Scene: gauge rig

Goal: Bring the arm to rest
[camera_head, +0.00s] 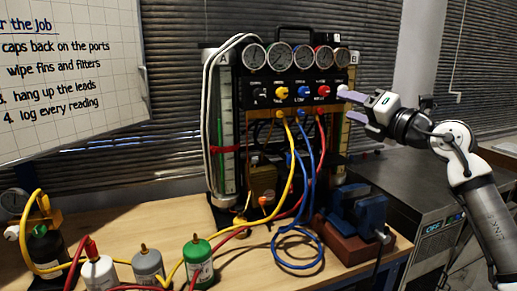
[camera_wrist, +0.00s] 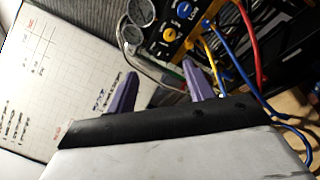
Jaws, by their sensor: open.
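My gripper (camera_head: 345,106) is open, with its two purple fingers apart and nothing between them. In the head view it points left, in front of or beside the right side of the gauge rig (camera_head: 290,92). Its upper fingertip shows close to the rightmost knob; I cannot tell whether it touches. My arm comes in from the right edge, raised above the bench. In the wrist view the gripper (camera_wrist: 160,72) is also open and empty, with the rig's panel (camera_wrist: 172,35) beyond the right finger.
Yellow, blue and red hoses hang from the rig. A blue vise (camera_head: 357,212) stands below my gripper on the wooden bench (camera_head: 330,268). Several bottles, including a green one (camera_head: 198,262), stand front left. A grey cabinet (camera_head: 415,190) is at right. A whiteboard (camera_head: 70,70) hangs upper left.

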